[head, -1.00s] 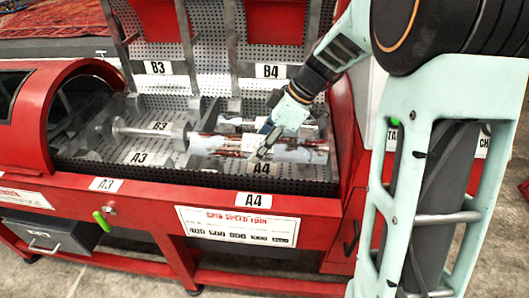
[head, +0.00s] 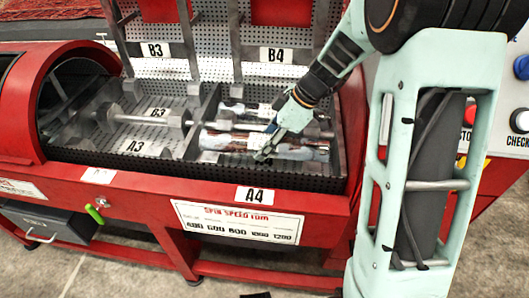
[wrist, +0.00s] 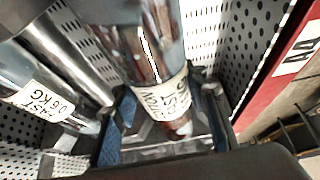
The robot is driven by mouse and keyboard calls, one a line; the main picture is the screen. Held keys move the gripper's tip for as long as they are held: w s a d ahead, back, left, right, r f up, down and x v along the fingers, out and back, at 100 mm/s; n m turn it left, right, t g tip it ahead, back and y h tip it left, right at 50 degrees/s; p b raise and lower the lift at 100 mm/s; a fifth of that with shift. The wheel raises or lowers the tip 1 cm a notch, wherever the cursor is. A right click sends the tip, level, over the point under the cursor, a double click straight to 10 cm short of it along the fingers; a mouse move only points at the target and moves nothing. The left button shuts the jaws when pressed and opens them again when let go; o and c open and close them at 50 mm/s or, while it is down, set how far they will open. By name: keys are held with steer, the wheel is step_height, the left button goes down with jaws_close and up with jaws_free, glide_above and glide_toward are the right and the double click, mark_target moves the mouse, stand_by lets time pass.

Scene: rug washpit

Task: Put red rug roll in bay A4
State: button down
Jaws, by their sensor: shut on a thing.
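The red rug roll (head: 306,152) is a mottled red and pale cylinder in a clear wrap, lying about level, left to right. It is within the outline of bay A4, behind the front label A4 (head: 255,195); I cannot tell whether it touches the bay floor. My gripper (head: 266,153) is shut on it near its middle. In the wrist view the roll (wrist: 150,50) runs between my fingers (wrist: 165,125), with a white label facing the camera. The fingers partly hide the bay.
A second wrapped roll (wrist: 30,85) with a weight label lies alongside, behind the held one. A metal divider (head: 203,122) stands left of bay A4. A bar with weights (head: 150,118) spans the left bays. The red front rail (head: 330,202) borders the bay.

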mark_target(293, 148)
step_height(293, 148, down, 3)
steer(key=shift+r, duration=0.15)
steer(key=c, duration=1.2)
jaws_free()
steer(key=shift+o, duration=0.2)
steer(key=p+v, duration=0.1)
steer(key=v, duration=0.6)
steer(key=shift+d+r, duration=0.1)
steer(key=shift+r, duration=0.2)
